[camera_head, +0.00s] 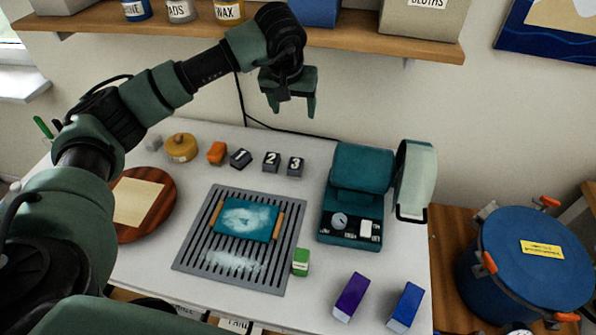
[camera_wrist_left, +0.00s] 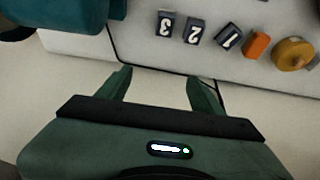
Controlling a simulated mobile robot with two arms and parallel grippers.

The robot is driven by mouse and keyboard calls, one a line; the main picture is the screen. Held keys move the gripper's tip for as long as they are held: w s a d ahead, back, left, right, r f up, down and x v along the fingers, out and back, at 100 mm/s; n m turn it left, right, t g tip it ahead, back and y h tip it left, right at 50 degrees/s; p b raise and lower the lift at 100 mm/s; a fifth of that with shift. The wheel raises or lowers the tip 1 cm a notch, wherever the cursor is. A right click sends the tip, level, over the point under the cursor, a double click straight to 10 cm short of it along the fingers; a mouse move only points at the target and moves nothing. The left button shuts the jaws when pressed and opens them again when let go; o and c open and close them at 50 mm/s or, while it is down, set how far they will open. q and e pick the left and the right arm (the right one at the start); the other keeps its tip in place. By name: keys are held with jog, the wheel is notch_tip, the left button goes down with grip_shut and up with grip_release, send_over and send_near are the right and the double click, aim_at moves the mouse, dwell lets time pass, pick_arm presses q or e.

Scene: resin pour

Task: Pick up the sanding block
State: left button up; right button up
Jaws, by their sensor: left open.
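No block carries a readable sanding label, so I cannot tell for certain which one is the sanding block. A small orange block (camera_head: 217,153) lies at the back of the white table, between a round yellow-brown item (camera_head: 181,147) and dark block 1 (camera_head: 240,158). The orange block also shows in the left wrist view (camera_wrist_left: 257,45). A small grey block (camera_head: 152,142) lies at the back left. My left gripper (camera_head: 291,108) is open and empty, raised near the wall behind the numbered blocks; its fingers also show in the left wrist view (camera_wrist_left: 159,78). My right gripper is out of view.
Dark blocks 2 (camera_head: 271,162) and 3 (camera_head: 295,167) stand beside block 1. A teal machine (camera_head: 356,190) stands to the right. A slatted grey mat (camera_head: 188,250) bears a teal board (camera_head: 246,219). A shelf (camera_head: 180,32) hangs above; a cable runs along the wall.

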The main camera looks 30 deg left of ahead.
pick_arm(q)
notch_tip(320, 180, down, 4)
jog(key=b, duration=1.4)
send_near(295, 165)
jog(key=x, duration=0.2)
jog(key=p+x, duration=0.1)
jog(key=x, duration=0.6)
jog(key=shift+w+f, duration=0.2)
jog(key=shift+f, duration=0.25)
grip_shut()
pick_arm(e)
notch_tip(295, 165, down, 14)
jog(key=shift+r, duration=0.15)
